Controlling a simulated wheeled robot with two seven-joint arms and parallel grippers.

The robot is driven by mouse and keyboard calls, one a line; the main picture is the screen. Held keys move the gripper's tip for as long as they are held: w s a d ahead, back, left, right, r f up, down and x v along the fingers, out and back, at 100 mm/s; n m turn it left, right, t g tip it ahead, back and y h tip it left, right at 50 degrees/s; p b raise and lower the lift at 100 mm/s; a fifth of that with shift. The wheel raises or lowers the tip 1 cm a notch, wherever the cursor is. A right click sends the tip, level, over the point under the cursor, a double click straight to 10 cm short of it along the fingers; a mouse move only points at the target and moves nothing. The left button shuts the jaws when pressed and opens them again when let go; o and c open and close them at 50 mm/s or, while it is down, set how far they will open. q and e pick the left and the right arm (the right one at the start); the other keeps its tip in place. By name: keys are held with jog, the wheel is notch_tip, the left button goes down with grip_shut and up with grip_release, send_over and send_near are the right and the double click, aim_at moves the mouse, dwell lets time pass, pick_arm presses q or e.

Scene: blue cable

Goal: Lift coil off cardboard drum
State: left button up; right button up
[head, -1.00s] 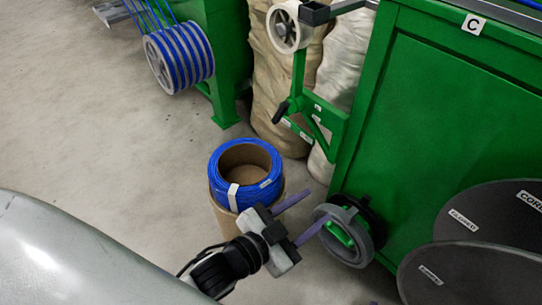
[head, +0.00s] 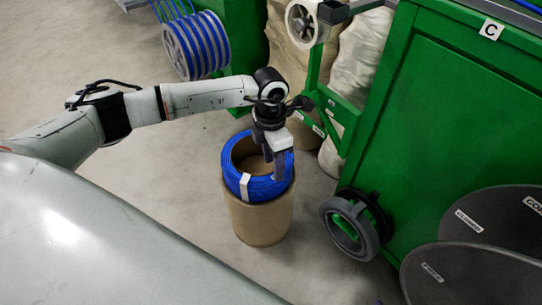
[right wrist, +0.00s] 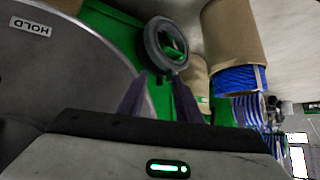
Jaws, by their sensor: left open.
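The blue coil (head: 232,178), with a white tie on its front, sits around the top of the upright cardboard drum (head: 258,222). My left gripper (head: 278,166) points down over the coil's right side, open. Its fingers overlap the coil there, and I cannot tell whether they touch it. In the right wrist view the coil (right wrist: 237,80) and drum (right wrist: 231,35) appear upside down at upper right. My right gripper (right wrist: 158,98) is open and empty, its two fingers apart and away from the coil. It is not in the head view.
A green machine (head: 420,130) stands right of the drum, with a grey wheel (head: 349,228) low on its side. Dark discs (head: 490,235) are at lower right. A reel of blue cable (head: 194,46) and pale sacks (head: 357,55) stand behind. Floor left of the drum is clear.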

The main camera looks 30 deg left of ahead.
aim_at(270, 178)
pick_arm(q)
jog(key=shift+w+a+r+y, duration=0.2)
jog(key=shift+a+y, duration=0.1)
jog(key=shift+a, duration=0.35)
jog(key=shift+a+f, duration=0.2)
jog(key=shift+f+b, duration=0.85)
jog(key=shift+b, duration=0.1)
notch_tip(270, 178, down, 2)
jog(key=shift+d+f+b, duration=0.1)
jog(key=shift+b, duration=0.75)
notch_tip(270, 178, down, 6)
jog(key=b, duration=0.4)
jog(key=shift+r, duration=0.25)
jog(key=shift+f+b, duration=0.4)
jog(key=shift+f, duration=0.2)
pick_arm(e)
jog(key=w+a+f+n+g+y, duration=0.1)
jog(key=a+f+g, duration=0.1)
jog(key=a+f, duration=0.2)
jog(key=shift+w+f+n+g, duration=0.3)
jog(key=shift+f+n, duration=0.1)
jog(key=shift+f, duration=0.05)
pick_arm(q)
grip_shut()
